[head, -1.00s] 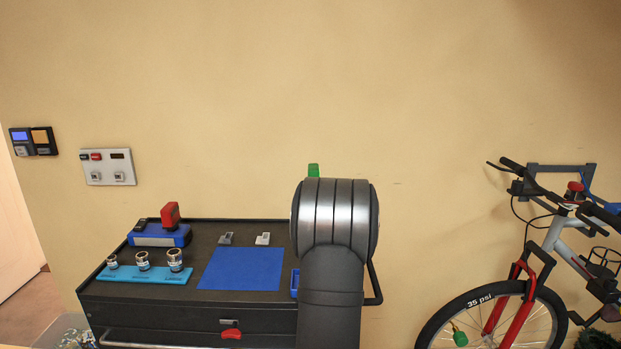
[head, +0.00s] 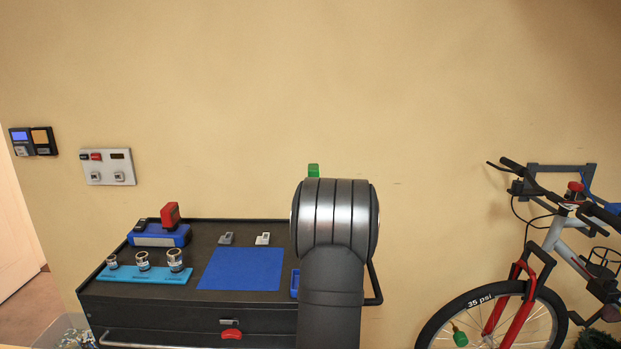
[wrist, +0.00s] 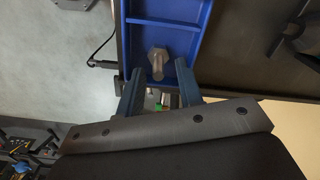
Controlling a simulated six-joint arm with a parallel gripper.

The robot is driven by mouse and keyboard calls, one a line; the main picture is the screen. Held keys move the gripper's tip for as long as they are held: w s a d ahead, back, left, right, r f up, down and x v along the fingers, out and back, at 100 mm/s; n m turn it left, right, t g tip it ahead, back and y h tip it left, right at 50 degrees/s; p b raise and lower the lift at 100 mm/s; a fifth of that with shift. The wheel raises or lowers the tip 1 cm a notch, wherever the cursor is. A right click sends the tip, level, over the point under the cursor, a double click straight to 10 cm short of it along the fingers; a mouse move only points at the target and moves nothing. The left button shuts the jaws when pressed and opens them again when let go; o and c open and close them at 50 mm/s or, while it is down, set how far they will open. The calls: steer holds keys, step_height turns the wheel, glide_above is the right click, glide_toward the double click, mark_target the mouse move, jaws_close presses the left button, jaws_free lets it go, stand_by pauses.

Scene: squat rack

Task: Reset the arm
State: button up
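My gripper (wrist: 160,95) shows in the wrist view with its two dark blue-grey fingers apart. A blue tray (wrist: 187,18) lies beyond the fingertips, with a grey hex-headed bolt (wrist: 158,60) in it. Small grey and green parts show between the fingers, and I cannot tell what they are. I see nothing clearly gripped. In the head view my arm stands upright in front of the tool chest's right part, and the gripper is hidden behind it.
The black tool chest (head: 150,312) carries a blue mat (head: 241,269), several sockets on a light blue rack (head: 150,278), and a red-and-blue device (head: 160,235). A bicycle (head: 545,250) hangs at right.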

step_height(320, 180, up, 9)
step_height(320, 180, down, 12)
steer(key=shift+r, duration=0.1)
steer(key=r, duration=0.5)
steer(key=shift+s+d, duration=0.15)
steer(key=shift+d, duration=0.1)
steer(key=s+d+r, duration=0.7)
steer(key=d, duration=0.2)
steer(key=w+a+f, duration=0.1)
steer(key=w+a, duration=0.3)
steer(key=a, duration=0.8)
steer(key=w+a+f, duration=0.1)
steer(key=w+a, duration=0.2)
steer(key=a, duration=0.8)
steer(key=w+a+f, duration=0.1)
steer(key=a+f, duration=0.1)
steer(key=a, duration=0.2)
steer(key=w+a+f, duration=0.1)
steer(key=a+f, duration=0.1)
steer(key=a, duration=0.2)
steer(key=w+a+f, duration=0.1)
steer(key=a+f, duration=0.1)
steer(key=a, duration=0.2)
steer(key=shift+w+f, duration=0.25)
steer(key=shift+f, duration=0.1)
